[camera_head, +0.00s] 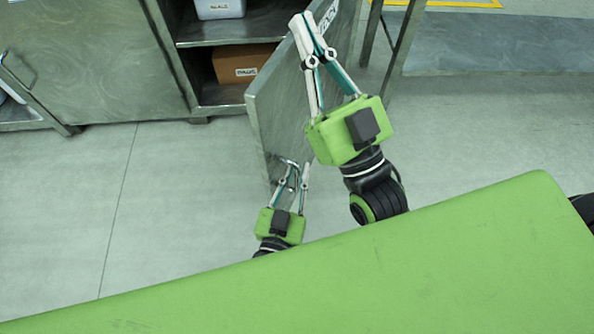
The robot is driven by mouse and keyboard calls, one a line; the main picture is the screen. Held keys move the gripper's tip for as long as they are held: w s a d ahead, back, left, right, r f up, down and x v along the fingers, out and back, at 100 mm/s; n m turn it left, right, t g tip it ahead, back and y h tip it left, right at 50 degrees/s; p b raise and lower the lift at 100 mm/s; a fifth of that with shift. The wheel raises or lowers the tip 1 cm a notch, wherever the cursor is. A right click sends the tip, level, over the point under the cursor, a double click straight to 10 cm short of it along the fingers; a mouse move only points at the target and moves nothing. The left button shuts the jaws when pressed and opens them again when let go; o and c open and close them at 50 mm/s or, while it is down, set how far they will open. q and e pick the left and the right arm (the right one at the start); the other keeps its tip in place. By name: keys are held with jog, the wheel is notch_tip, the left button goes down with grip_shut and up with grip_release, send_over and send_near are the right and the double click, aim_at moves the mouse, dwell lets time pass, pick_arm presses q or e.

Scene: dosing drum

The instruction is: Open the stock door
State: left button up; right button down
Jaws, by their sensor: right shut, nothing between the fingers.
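The stock door (273,118) is a grey metal panel standing swung out from the cabinet, with part of a label near its top edge. The cabinet opening behind it shows shelves. My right gripper (302,20) is the upper one; it is shut and empty, at the door's right face near the label. Whether it touches the door I cannot tell. My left gripper (298,165) is the lower one, near the door's lower free end; its fingers look apart with nothing seen between them. Any handle on the door is not visible.
A white bin (220,8) and a brown box (240,64) sit on the cabinet shelves. A closed grey cabinet front (95,60) is at left. A metal-legged table (404,40) stands at upper right. The floor (190,200) left of the door is clear.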

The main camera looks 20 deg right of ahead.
pick_arm(q)
jog(key=shift+s+a, duration=0.1)
jog(key=shift+s+a+f, duration=0.15)
jog(key=shift+s, duration=0.15)
jog(key=v, duration=1.1)
